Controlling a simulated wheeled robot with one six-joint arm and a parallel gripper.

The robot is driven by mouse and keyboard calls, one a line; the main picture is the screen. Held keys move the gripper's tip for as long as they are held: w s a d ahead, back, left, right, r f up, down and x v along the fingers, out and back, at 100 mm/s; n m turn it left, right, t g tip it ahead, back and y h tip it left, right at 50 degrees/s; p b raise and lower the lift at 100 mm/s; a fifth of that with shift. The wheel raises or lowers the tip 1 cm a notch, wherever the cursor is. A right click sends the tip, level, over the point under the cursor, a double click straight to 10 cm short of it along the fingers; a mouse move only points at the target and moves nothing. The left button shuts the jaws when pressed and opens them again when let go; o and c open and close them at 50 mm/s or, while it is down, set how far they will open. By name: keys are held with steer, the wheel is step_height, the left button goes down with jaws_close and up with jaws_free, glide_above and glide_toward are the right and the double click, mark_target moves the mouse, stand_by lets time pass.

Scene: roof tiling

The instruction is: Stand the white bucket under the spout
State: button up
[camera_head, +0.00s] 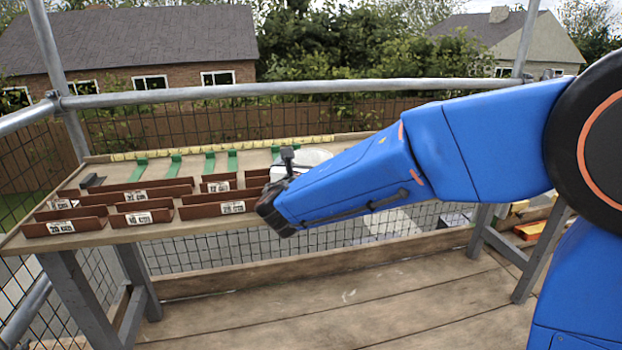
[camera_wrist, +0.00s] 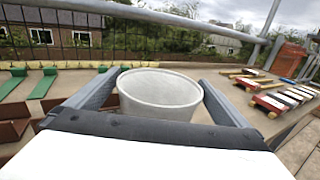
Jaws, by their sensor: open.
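The white bucket (camera_wrist: 160,95) stands upright on the bench in the wrist view, with its round open rim facing up. My gripper (camera_wrist: 162,82) is open, with one finger on each side of the bucket. A narrow gap shows between the bucket and each finger at the rim; lower down, contact cannot be told. In the head view only part of the bucket (camera_head: 318,156) shows, behind my blue arm, which hides the fingers there. I cannot make out the spout in either view.
Several brown troughs with white labels (camera_head: 140,217) lie on the bench's left part. Green strips (camera_head: 137,170) and a yellow measuring strip (camera_head: 230,146) lie behind them. In the wrist view, white-and-red slatted pieces (camera_wrist: 285,98) lie at right. A scaffold rail (camera_head: 270,92) runs behind the bench.

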steer(key=shift+w+d, duration=0.1)
steer(key=shift+w, duration=0.35)
steer(key=c, duration=1.3)
steer(key=shift+r, duration=0.15)
